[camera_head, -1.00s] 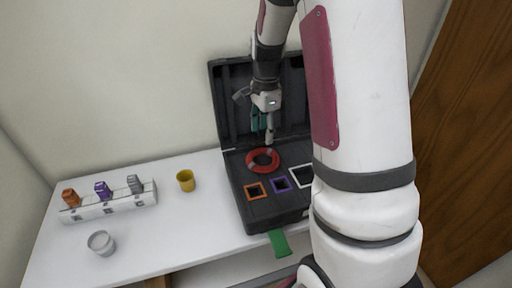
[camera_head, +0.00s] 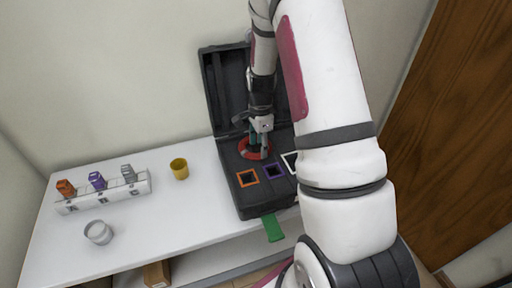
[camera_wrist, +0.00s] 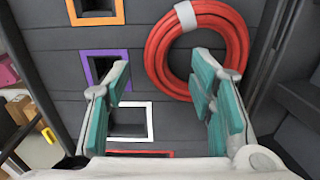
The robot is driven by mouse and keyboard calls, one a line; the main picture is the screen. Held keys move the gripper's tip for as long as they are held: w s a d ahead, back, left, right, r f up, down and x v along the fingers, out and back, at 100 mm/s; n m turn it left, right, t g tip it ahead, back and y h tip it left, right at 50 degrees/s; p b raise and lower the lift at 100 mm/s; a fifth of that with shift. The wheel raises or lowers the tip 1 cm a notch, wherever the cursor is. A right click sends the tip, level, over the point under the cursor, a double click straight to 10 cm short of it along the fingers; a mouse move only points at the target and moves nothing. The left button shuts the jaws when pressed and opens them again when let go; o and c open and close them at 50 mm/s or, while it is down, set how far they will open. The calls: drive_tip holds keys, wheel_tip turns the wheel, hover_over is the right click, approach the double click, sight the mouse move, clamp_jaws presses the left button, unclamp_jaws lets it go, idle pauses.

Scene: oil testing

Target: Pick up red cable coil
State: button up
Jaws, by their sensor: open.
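The red cable coil (camera_head: 245,151) lies in the open black case (camera_head: 262,202) on the white table. In the wrist view the coil (camera_wrist: 160,60) is a thick red ring with a pale wrap, lying flat on the dark foam. My gripper (camera_head: 258,152) points down over the coil in the head view and hides part of it. In the wrist view my gripper (camera_wrist: 162,98) is open, its teal finger pads apart. The right finger overlaps the coil's lower edge in the picture; the left finger lies left of the coil. I cannot tell whether they touch it.
Orange (camera_head: 247,178), purple (camera_head: 274,171) and white (camera_head: 289,161) framed slots sit in the case. A yellow cup (camera_head: 179,168), a clear dish (camera_head: 98,232) and a white rack (camera_head: 105,194) stand on the table left. The case lid (camera_head: 222,90) stands upright behind. A green tag (camera_head: 272,229) hangs in front.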

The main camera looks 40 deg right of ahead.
drive_tip(key=shift+a+f, duration=0.1)
drive_tip(key=shift+f, duration=1.6)
clamp_jaws()
drive_tip(key=shift+r, duration=0.1)
drive_tip(key=shift+r, duration=0.4)
drive_tip(key=r, duration=0.2)
drive_tip(key=shift+s+a+r, duration=0.2)
drive_tip(key=shift+s+r, duration=0.15)
drive_tip(key=s+a, duration=0.2)
drive_tip(key=s, duration=0.2)
drive_tip(key=s+a+r, duration=0.1)
drive_tip(key=s+a, duration=0.1)
drive_tip(key=s, duration=0.3)
drive_tip(key=s+a, duration=0.2)
drive_tip(key=s, duration=0.3)
drive_tip(key=shift+a+r+b, duration=0.15)
drive_tip(key=shift+b, duration=0.2)
